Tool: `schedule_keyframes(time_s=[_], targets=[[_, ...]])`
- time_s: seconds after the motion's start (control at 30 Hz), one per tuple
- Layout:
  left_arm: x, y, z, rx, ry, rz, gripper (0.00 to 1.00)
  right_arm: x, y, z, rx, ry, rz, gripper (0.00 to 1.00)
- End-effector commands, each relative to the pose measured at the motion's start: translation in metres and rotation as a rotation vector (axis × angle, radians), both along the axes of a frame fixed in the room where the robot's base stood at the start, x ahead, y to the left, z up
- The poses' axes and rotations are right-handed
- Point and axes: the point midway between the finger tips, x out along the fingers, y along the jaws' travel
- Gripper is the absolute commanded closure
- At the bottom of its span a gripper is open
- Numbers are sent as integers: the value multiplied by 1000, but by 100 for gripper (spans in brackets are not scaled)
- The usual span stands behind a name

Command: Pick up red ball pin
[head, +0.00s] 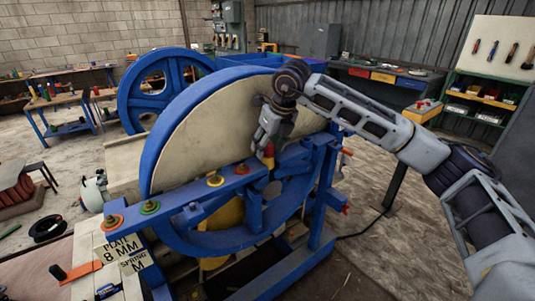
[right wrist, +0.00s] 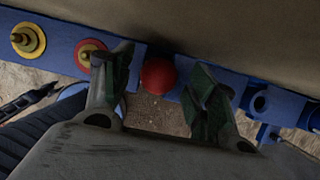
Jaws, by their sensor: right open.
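The red ball pin (head: 269,151) stands at the blue bar of the crusher, its round red top upward. In the right wrist view the red ball (right wrist: 158,75) shows between the two fingertips, with a gap on each side. My right gripper (head: 267,141) is open just above the pin, its fingers pointing down. In the right wrist view the open gripper (right wrist: 160,92) has its dark green finger pads on either side of the ball. The pin's lower part is hidden in the right wrist view. My left gripper is not in view.
The blue bar (head: 180,195) carries several brass knobs with coloured rings, including a red-ringed knob (right wrist: 90,52) beside the left finger. The large pale wheel face (head: 205,130) rises close behind the gripper. A blue socket (right wrist: 262,103) lies right of the fingers.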

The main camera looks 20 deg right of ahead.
Motion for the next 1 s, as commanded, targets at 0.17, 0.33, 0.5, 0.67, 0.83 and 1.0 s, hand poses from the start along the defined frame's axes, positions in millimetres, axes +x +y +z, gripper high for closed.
schedule_keyframes(time_s=[0.17, 0.33, 0.5, 0.67, 0.83, 1.0], targets=[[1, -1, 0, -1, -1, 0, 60, 1, 1, -2, 0, 0, 1, 42], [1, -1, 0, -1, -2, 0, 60, 1, 1, -2, 0, 0, 1, 42], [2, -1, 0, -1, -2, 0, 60, 1, 1, -2, 0, -1, 1, 43], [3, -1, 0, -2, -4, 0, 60, 1, 1, -2, 0, -1, 1, 63], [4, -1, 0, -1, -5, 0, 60, 1, 1, -2, 0, -1, 1, 85], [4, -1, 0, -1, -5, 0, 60, 1, 1, -1, 0, -2, 1, 95]])
